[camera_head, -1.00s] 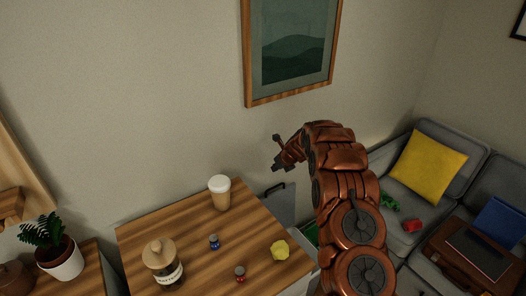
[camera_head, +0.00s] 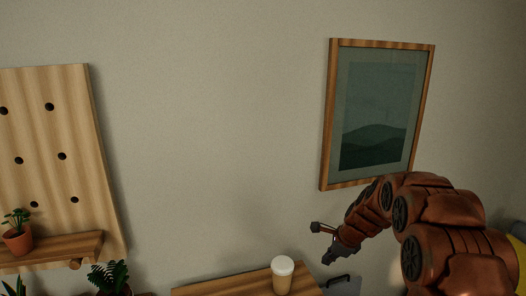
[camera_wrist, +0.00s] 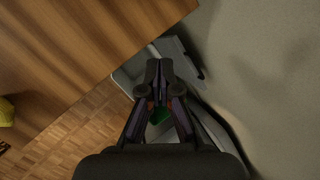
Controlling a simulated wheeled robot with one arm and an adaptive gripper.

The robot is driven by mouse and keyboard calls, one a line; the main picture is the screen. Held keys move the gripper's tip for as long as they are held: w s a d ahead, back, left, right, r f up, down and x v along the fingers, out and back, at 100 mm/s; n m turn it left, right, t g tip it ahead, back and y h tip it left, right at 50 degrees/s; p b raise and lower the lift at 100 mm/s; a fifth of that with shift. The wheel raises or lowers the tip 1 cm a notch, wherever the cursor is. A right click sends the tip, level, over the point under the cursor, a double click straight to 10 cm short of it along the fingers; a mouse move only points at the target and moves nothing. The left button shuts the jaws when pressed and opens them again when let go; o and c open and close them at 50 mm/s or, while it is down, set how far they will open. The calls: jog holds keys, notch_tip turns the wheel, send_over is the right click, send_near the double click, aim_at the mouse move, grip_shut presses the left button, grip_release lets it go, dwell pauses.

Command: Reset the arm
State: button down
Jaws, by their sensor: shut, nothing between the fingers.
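My gripper (camera_head: 320,243) is at the end of my copper-brown arm in the head view. It hangs in the air in front of the wall, just above and to the right of the white-lidded cup. In the wrist view my gripper (camera_wrist: 159,70) points down with its fingers together and nothing between them. Below it are the edge of the wooden desk (camera_wrist: 80,40) and a pale container (camera_wrist: 130,75) beside the desk. A green thing (camera_wrist: 160,115) shows between the finger links, partly hidden.
The cup (camera_head: 282,277) stands on the desk (camera_head: 225,289). A framed picture (camera_head: 378,110) hangs behind my arm. A pegboard (camera_head: 50,150) with a shelf and potted plant (camera_head: 17,235) is at left. A yellow thing (camera_wrist: 6,110) lies on the desk. The wall's middle is clear.

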jog(key=s+a+r+n+g, duration=0.1)
jog(key=s+r+n, duration=0.25)
jog(key=s, duration=0.45)
jog(key=s+a+r+n+g+h, duration=0.1)
jog(key=s+a+r+n, duration=0.1)
jog(key=s+n, duration=0.35)
jog(key=s+a+r+n+g, duration=0.1)
jog(key=s+r+n, duration=0.1)
jog(key=s, duration=0.8)
jog(key=s+d+n+g+h, duration=0.2)
jog(key=s+n, duration=0.7)
jog(key=s, duration=1.4)
jog(key=shift+r+n+g, duration=0.3)
jog(key=shift+r, duration=0.15)
